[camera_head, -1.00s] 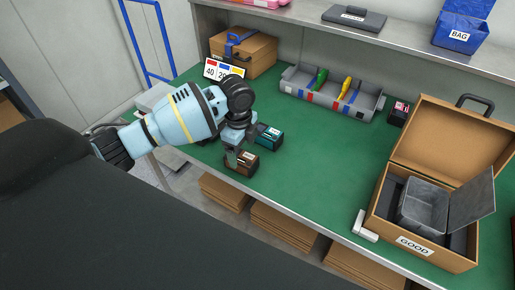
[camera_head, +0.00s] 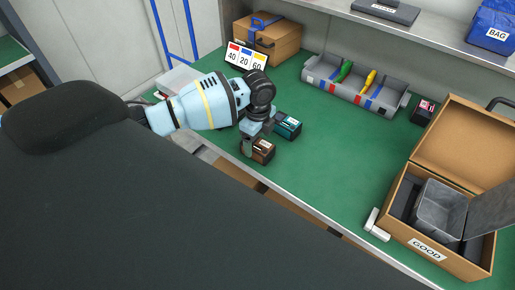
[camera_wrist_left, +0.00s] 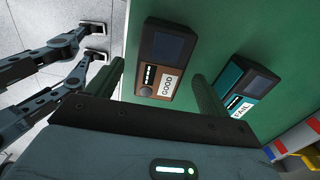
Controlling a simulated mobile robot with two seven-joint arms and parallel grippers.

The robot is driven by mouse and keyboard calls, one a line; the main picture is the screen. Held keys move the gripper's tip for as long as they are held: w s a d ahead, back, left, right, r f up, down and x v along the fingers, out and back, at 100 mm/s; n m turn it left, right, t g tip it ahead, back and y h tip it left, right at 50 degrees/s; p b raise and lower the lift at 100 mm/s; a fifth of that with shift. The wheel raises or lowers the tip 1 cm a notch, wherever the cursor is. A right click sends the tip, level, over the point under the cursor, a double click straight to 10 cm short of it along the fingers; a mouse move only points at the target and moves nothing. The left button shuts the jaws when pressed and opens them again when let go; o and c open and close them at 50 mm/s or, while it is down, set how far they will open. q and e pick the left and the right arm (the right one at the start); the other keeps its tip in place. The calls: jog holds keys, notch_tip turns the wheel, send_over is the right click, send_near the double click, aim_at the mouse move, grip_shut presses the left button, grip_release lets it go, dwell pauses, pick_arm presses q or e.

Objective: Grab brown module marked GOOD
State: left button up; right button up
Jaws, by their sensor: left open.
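The brown module (camera_head: 263,152) lies on the green table near its front edge. In the left wrist view the brown module (camera_wrist_left: 161,58) shows a dark screen, a round knob and a white label reading GOOD. My left gripper (camera_head: 256,146) is open and points down at the module in the head view. In the left wrist view my left gripper (camera_wrist_left: 158,74) has one finger on each side of the module, with gaps visible. Whether the fingertips are down at its height is hard to tell. My right gripper is not in view.
A teal module (camera_head: 288,125), labelled FAIL in the left wrist view (camera_wrist_left: 245,88), lies close by. A grey divided bin (camera_head: 355,88) stands behind. An open brown case (camera_head: 435,250) marked GOOD is at right. The middle of the green table (camera_head: 335,160) is clear.

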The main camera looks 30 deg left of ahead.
pick_arm(q)
jog(key=shift+a+f, duration=0.15)
jog(key=shift+f, duration=1.25)
jog(key=shift+w, duration=0.1)
jog(key=c, duration=1.2)
jog(key=shift+r, duration=0.1)
jog(key=shift+r, duration=0.4)
jog(key=r, duration=0.2)
jog(key=shift+s+d+r, duration=0.2)
jog(key=shift+s+r, duration=0.05)
jog(key=shift+r, duration=0.1)
jog(key=s+d, duration=0.3)
jog(key=s, duration=0.1)
jog(key=s+d+r, duration=0.1)
jog(key=s+d, duration=0.2)
jog(key=s, duration=0.1)
jog(key=s+d, duration=0.3)
jog(key=s, duration=0.1)
jog(key=shift+s+d+r, duration=0.15)
